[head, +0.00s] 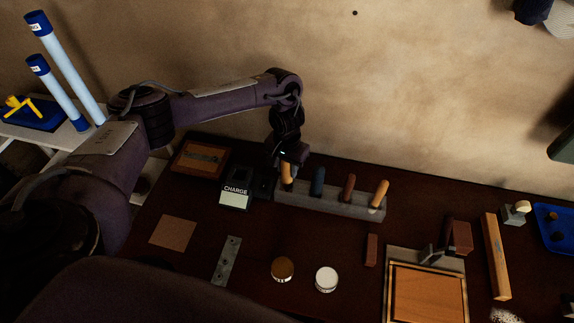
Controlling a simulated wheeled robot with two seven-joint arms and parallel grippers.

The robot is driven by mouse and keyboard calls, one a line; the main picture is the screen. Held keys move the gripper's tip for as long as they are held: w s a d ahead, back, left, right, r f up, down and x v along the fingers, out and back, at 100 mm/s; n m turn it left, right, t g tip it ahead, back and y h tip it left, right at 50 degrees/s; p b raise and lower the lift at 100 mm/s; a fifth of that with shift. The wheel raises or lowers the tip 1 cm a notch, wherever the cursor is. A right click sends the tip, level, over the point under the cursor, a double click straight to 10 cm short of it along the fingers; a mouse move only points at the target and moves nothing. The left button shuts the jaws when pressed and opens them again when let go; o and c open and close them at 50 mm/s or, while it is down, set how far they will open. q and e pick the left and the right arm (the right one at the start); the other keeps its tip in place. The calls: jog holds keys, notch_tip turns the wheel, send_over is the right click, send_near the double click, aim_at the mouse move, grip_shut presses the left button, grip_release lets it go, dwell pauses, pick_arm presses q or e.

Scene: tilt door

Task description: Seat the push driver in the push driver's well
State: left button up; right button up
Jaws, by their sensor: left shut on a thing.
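My left gripper (289,162) is above the left end of a grey tool rack (335,203) on the dark table. It is shut on a tool with a light orange-tan handle (287,182), which I take to be the push driver. The tool is upright at the rack's leftmost place. The gripper hides its top, and I cannot tell whether it is fully down in a well. The rack also holds a dark blue handle (318,182), a dark red handle (348,187) and an orange handle (379,194), all upright. My right gripper is not in view.
A charge box (235,191) and a wooden box (200,159) stand left of the rack. In front lie a metal strip (227,261), two round lids (283,269) and a reddish block (371,250). A wooden framed panel (427,291) is at the front right.

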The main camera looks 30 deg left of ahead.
pick_arm(q)
jog(key=shift+f+b, duration=0.5)
jog(key=shift+f, duration=0.7)
jog(key=o, duration=1.2)
notch_tip(320, 180, up, 7)
jog(key=shift+r, duration=0.1)
jog(key=shift+r+p, duration=0.3)
jog(key=shift+r, duration=0.05)
